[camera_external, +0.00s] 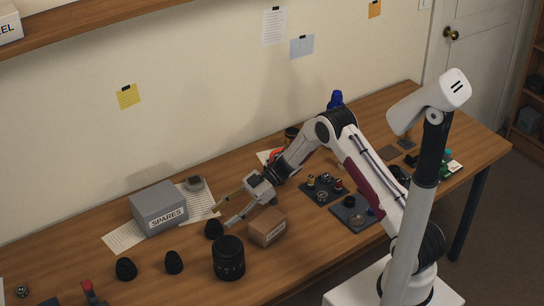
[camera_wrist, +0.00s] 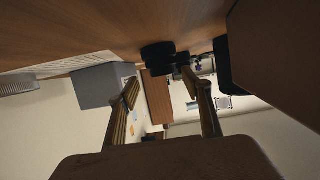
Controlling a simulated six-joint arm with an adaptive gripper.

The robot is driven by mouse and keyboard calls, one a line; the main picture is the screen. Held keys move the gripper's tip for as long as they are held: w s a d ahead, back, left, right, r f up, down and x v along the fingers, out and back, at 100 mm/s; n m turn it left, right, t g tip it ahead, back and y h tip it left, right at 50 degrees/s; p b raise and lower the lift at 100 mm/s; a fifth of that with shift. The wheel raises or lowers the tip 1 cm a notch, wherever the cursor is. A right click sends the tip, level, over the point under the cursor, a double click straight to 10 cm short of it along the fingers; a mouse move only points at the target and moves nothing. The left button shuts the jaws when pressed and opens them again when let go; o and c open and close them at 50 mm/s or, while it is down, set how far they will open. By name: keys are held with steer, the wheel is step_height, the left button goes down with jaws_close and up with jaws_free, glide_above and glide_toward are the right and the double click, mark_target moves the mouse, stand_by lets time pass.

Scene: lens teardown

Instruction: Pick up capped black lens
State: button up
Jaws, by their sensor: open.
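A small black dome-shaped piece (camera_external: 214,229), possibly the capped lens, stands on the table just beyond my gripper (camera_external: 222,216). A larger black cylindrical lens (camera_external: 229,258) stands upright nearer the front. Two more small black pieces, a left one (camera_external: 126,269) and a right one (camera_external: 174,262), stand to the left. I cannot tell which piece bears a cap. In the wrist view my open gripper (camera_wrist: 160,78) has its fingers spread and empty, with a black piece (camera_wrist: 157,56) ahead between the tips. Contact is not visible.
A grey SPARES box (camera_external: 158,209) stands on papers behind left. A brown box (camera_external: 267,227) sits close to the right of my gripper and shows large in the wrist view (camera_wrist: 276,55). Dark trays (camera_external: 322,190) with small parts lie farther right.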

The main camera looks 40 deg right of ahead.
mark_target(215, 222)
steer(key=shift+a, duration=0.1)
steer(key=shift+s+x, duration=0.15)
steer(key=shift+x, duration=1.1)
steer(key=shift+s+x, duration=0.1)
steer(key=shift+x, duration=1.2)
steer(key=shift+r, duration=0.15)
steer(key=c, duration=1.2)
